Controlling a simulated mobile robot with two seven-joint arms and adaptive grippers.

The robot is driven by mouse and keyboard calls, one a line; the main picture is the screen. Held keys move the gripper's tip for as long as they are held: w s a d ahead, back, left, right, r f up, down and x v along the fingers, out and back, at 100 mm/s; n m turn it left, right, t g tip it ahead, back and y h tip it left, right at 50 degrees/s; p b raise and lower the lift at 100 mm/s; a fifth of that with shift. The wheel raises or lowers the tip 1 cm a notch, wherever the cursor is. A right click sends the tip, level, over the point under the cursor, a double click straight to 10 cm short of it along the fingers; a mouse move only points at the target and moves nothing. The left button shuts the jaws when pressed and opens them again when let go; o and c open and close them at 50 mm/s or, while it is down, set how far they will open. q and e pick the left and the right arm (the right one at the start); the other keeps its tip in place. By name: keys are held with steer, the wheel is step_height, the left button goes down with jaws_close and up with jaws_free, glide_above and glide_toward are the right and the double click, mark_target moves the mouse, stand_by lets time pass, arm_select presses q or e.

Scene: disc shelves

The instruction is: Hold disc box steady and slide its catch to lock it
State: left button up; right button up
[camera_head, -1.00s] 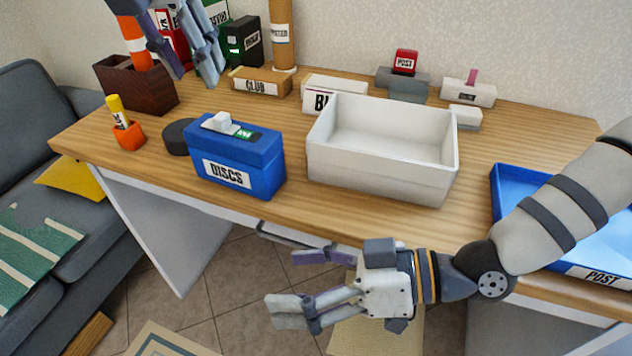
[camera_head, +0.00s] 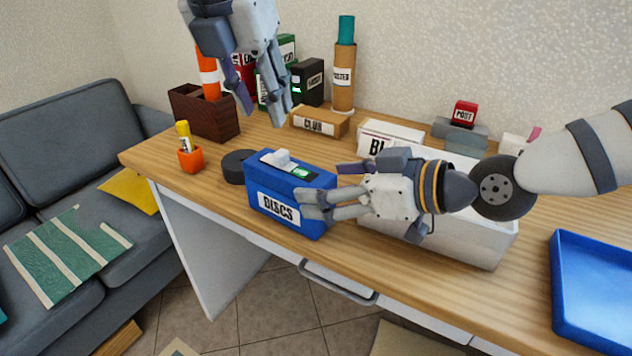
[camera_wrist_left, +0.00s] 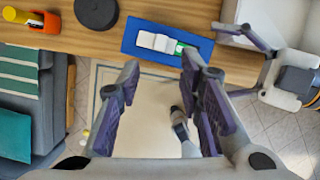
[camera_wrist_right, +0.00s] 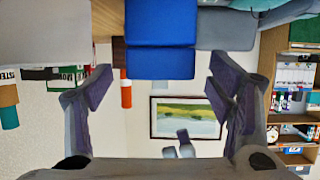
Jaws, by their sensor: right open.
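The blue disc box (camera_head: 265,209) stands upright on the desk, its "DISCS" label facing the front. Its white catch (camera_head: 275,158) sits on the lid, left of a green patch (camera_head: 303,173). The lid also shows in the left wrist view (camera_wrist_left: 133,42), with the catch (camera_wrist_left: 155,41). My left gripper (camera_head: 265,112) is open, empty and pointing down, above and behind the box. My right gripper (camera_head: 327,185) is open at the box's right end, one finger overlapping its front. In the right wrist view, the box (camera_wrist_right: 160,62) shows between the spread fingers; I cannot tell whether they touch it.
A white bin (camera_head: 480,249) stands right of the box, partly behind my right gripper. A black round disc (camera_head: 236,166) lies left of the box. An orange cup (camera_head: 190,158) and a brown holder (camera_head: 219,128) stand farther left. A blue tray (camera_head: 590,270) lies far right.

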mark_target(305, 184)
steer(key=x, duration=0.5)
steer(key=shift+a, duration=0.15)
